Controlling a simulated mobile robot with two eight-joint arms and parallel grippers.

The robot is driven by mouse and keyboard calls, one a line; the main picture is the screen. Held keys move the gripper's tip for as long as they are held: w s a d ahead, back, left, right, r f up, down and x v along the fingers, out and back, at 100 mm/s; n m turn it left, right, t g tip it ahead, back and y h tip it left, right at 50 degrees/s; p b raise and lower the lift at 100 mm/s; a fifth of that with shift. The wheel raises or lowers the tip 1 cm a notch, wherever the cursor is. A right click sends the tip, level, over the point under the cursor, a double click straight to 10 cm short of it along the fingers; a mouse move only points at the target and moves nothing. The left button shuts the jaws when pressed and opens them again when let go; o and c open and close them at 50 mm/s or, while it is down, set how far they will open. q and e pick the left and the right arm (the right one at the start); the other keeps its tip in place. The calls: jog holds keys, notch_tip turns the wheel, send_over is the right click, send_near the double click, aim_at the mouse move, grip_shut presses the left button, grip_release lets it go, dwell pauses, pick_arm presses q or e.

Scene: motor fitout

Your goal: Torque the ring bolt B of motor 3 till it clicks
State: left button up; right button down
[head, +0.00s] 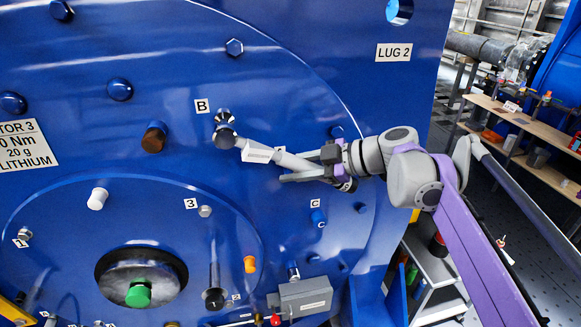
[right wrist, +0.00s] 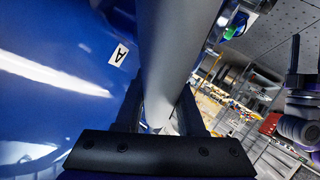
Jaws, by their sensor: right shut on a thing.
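The blue face of motor 3 (head: 290,80) fills most of the head view. Ring bolt B (head: 223,116) is beside the "B" label (head: 202,106). The head of a grey torque wrench (head: 265,155) is at this bolt and covers part of it; I cannot tell how fully it is seated. The wrench slants down to the right. My right gripper (head: 300,167) is shut on its handle. In the right wrist view the grey handle (right wrist: 178,50) runs between the two dark fingers (right wrist: 160,115). My left gripper is not in view.
A blue bolt by label C (head: 318,217) is below the gripper. A grey box (head: 303,298) is at the motor's lower edge. Several bolts and knobs stick out of the face. Shelves (head: 530,130) and a grey cart (head: 430,265) stand at the right.

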jog(key=shift+d+r, duration=0.15)
jog(key=shift+r, duration=0.3)
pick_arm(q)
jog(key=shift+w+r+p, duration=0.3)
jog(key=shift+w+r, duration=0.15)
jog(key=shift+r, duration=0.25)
pick_arm(e)
jog(key=shift+w, duration=0.1)
